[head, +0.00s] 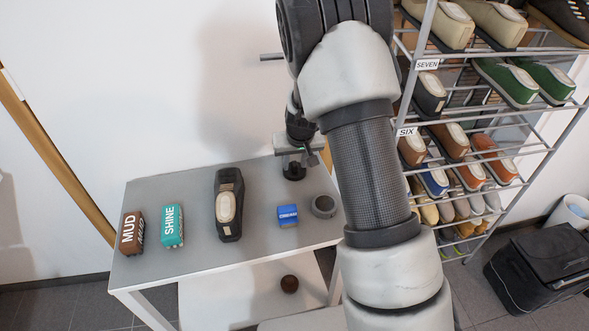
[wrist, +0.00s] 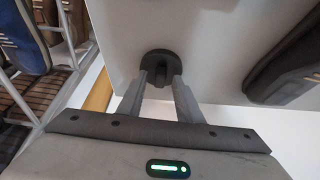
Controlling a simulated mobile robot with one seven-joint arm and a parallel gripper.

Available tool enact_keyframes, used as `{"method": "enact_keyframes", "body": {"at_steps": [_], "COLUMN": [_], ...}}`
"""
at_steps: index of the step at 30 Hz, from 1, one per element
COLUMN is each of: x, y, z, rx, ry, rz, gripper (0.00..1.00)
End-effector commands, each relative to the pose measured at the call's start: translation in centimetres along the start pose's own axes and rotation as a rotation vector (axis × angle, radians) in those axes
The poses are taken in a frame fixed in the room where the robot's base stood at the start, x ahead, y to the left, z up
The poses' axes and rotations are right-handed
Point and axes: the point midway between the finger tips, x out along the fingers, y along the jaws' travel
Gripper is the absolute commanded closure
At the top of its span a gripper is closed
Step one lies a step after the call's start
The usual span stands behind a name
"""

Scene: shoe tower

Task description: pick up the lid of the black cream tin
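The black lid (head: 293,173) is a round dark disc with a raised grip on top. It is at the back right of the grey table, below my gripper (head: 297,158). In the wrist view the lid (wrist: 160,58) is just past the fingertips of my gripper (wrist: 160,82). The fingers are apart, one on each side of the lid's raised grip, with a gap showing between. A round grey tin (head: 323,206) with a dark top is in front and to the right of the lid; I cannot read any label on it.
A shoe rack (head: 440,100) is close on the right.

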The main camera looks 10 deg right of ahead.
Motion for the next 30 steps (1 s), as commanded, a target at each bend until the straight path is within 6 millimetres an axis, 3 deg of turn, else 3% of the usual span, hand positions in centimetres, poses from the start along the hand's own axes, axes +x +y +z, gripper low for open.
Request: {"method": "enact_keyframes", "body": {"at_steps": [1, 5, 16, 30], "x": [0.0, 0.0, -0.7, -8.5], "y": [0.0, 0.0, 0.0, 0.0], "z": [0.0, 0.0, -0.3, -3.5], "rx": [0.0, 0.0, -0.001, -0.001], "ry": [0.0, 0.0, 0.002, 0.003], "rz": [0.0, 0.0, 0.0, 0.0], "gripper": [0.78, 0.99, 1.0, 1.0]}}
